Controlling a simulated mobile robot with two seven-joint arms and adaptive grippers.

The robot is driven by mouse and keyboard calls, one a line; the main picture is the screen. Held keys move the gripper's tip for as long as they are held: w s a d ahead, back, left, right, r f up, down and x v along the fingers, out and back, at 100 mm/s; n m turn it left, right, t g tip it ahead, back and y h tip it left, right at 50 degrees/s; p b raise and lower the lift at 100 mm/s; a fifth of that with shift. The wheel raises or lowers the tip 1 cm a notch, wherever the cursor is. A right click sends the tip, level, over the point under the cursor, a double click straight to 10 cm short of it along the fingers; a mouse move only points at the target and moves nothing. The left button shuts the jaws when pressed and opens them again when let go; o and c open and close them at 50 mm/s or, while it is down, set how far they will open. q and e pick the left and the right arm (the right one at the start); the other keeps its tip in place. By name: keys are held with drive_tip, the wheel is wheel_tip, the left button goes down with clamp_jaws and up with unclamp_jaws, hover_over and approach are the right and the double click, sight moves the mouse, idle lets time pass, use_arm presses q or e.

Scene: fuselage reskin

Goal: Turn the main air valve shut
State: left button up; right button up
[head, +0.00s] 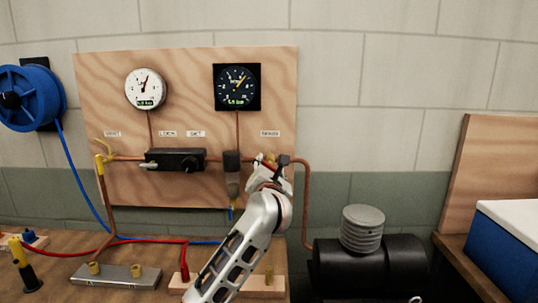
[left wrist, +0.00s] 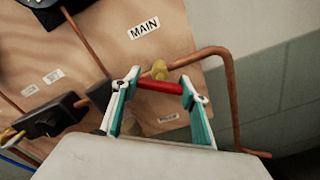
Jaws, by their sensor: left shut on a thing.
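The main air valve has a red handle (left wrist: 160,87) and a brass body (left wrist: 159,68) on the copper pipe, below the MAIN label (left wrist: 144,28). My left gripper (left wrist: 158,92) is shut on the red handle, which lies across between its teal-lined fingers. In the head view my left gripper (head: 268,170) covers most of the valve; only a little red shows past it. The handle runs roughly along the pipe in the left wrist view. My right gripper is in neither view.
The wooden panel (head: 190,75) carries a white gauge (head: 146,88), a dark gauge (head: 237,87) and a black regulator block (head: 176,160). A black tank (head: 385,265) stands right of the bench. A blue hose reel (head: 30,98) hangs at left.

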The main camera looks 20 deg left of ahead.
use_arm(q)
drive_tip(key=shift+r+m+p, duration=0.1)
drive_tip(key=shift+m+p, duration=0.8)
drive_tip(key=shift+m, duration=0.1)
drive_tip(key=m+p, duration=0.1)
drive_tip(key=m, duration=0.1)
drive_tip(key=shift+m, duration=0.8)
drive_tip(key=m, duration=0.3)
drive_tip(key=shift+f+m, duration=0.2)
drive_tip(key=shift+m, duration=0.8)
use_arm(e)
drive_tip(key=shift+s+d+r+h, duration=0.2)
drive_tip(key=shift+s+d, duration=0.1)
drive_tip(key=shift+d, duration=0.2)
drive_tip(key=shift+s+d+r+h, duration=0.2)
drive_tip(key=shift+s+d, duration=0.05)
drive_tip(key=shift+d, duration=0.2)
use_arm(q)
drive_tip(key=shift+m, duration=0.3)
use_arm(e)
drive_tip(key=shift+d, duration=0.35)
use_arm(q)
drive_tip(key=o, duration=1.1)
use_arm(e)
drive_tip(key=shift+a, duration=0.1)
